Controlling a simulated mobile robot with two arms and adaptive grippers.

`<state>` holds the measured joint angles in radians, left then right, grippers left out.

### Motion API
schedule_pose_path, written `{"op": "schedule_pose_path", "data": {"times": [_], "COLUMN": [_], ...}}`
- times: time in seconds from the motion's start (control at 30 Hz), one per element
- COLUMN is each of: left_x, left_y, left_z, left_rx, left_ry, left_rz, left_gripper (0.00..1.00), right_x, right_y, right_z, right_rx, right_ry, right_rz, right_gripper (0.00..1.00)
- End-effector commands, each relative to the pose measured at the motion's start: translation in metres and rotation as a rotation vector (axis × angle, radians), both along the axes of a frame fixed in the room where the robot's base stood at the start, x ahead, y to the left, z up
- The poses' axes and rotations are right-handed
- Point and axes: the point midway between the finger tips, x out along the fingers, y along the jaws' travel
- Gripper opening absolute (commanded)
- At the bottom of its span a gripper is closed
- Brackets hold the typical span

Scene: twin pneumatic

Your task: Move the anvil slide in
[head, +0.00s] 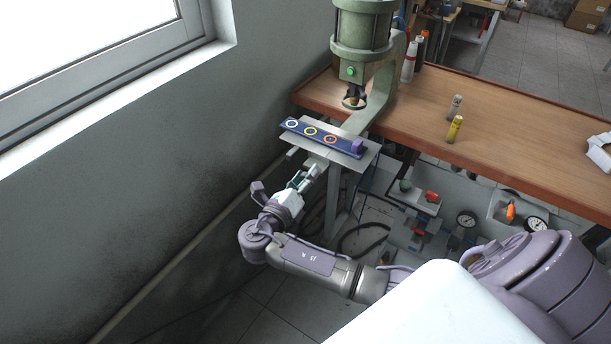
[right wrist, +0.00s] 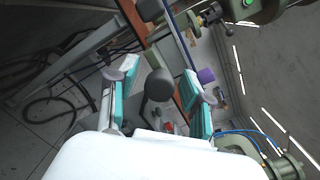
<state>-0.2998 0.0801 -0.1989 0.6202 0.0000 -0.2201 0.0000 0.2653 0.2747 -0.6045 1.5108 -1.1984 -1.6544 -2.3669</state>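A dark blue slide bar (head: 325,138) with white, yellow and orange rings lies on a grey plate (head: 359,161) in front of the green press. A purple block (head: 357,147) sits at its right end; it also shows in the right wrist view (right wrist: 206,75). My right gripper (head: 305,177) is just below the plate's front edge. In the right wrist view its teal-padded fingers (right wrist: 160,82) are apart, with a dark round knob (right wrist: 158,86) appearing between them. I cannot tell whether they touch it. My left gripper is not in view.
The wooden bench (head: 500,115) holds bottles and a yellow cylinder (head: 455,128). Gauges and valves fill the space under the bench. A wall stands close on the left.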

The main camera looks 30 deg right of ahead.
Motion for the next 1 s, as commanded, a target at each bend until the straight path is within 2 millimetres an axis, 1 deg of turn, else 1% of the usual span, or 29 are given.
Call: {"op": "schedule_pose_path", "data": {"times": [0.03,0.17,0.2,0.27,0.57,0.67,0.77,0.8,0.9,1.0], "left_x": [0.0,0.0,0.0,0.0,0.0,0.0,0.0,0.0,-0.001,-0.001], "left_y": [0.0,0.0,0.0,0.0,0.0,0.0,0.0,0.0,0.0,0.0], "left_z": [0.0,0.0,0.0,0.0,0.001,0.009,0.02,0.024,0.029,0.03], "left_rx": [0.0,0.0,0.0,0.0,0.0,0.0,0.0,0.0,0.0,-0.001], "left_ry": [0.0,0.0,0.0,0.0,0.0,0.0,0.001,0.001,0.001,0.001], "left_rz": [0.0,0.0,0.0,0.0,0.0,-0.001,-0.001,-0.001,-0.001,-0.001], "left_gripper": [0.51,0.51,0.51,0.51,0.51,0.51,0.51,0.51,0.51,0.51], "right_x": [0.0,0.0,0.0,0.0,0.001,0.006,0.016,0.02,0.032,0.041], "right_y": [0.0,0.0,0.0,0.0,-0.001,-0.014,-0.038,-0.049,-0.076,-0.099], "right_z": [0.0,0.0,0.0,0.0,0.001,0.004,0.006,0.006,0.005,0.003], "right_rx": [0.0,0.0,0.0,0.001,0.0,-0.003,-0.006,-0.007,-0.006,-0.004], "right_ry": [0.0,0.0,0.0,0.0,0.0,0.0,0.001,0.001,0.0,-0.001], "right_rz": [0.0,0.0,0.0,0.001,0.0,-0.001,-0.002,-0.001,-0.001,-0.003], "right_gripper": [0.37,0.15,0.09,0.0,0.0,0.0,0.0,0.0,0.0,0.0]}}
